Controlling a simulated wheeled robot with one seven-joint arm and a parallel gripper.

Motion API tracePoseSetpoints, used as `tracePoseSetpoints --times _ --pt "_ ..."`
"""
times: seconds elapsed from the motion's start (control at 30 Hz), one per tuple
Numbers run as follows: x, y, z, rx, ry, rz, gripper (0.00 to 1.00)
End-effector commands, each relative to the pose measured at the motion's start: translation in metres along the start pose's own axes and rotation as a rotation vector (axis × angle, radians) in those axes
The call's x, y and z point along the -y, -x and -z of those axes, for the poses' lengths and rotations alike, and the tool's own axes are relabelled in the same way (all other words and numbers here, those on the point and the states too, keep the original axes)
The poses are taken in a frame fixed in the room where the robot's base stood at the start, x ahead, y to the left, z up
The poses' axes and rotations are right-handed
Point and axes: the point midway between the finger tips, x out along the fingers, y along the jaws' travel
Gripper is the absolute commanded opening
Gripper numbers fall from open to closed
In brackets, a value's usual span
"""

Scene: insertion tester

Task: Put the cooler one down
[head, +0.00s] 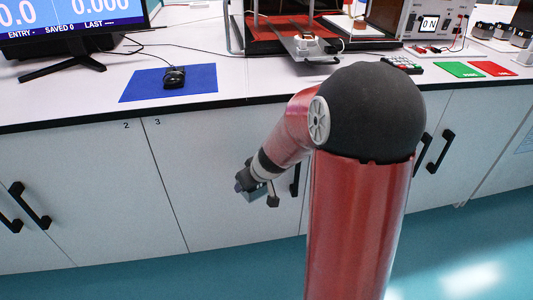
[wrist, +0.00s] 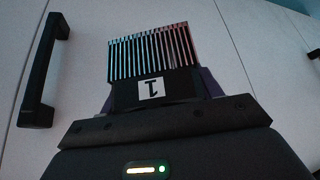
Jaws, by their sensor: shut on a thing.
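Cooler one (wrist: 150,65) is a finned metal block on a dark base with a white label that reads as an upside-down 1. My gripper (wrist: 155,92) is shut on its base, with the fins pointing away from the palm. In the head view my gripper (head: 255,190) hangs in front of the cabinet doors, below the worktop edge. A small part of the cooler (head: 259,194) shows there between the fingers. My own arm hides part of the cabinets and the front of the worktop.
Black door handles (head: 36,203) stick out below.

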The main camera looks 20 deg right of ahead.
Motion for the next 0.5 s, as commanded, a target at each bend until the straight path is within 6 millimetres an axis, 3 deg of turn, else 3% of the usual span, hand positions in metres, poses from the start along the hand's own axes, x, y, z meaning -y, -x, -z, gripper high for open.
tracePoseSetpoints --times 0.03,0.5 --pt "0.005 -0.011 -0.007 0.006 0.000 0.007 0.32" --pt "0.034 -0.065 -0.029 0.004 0.052 0.038 0.32"
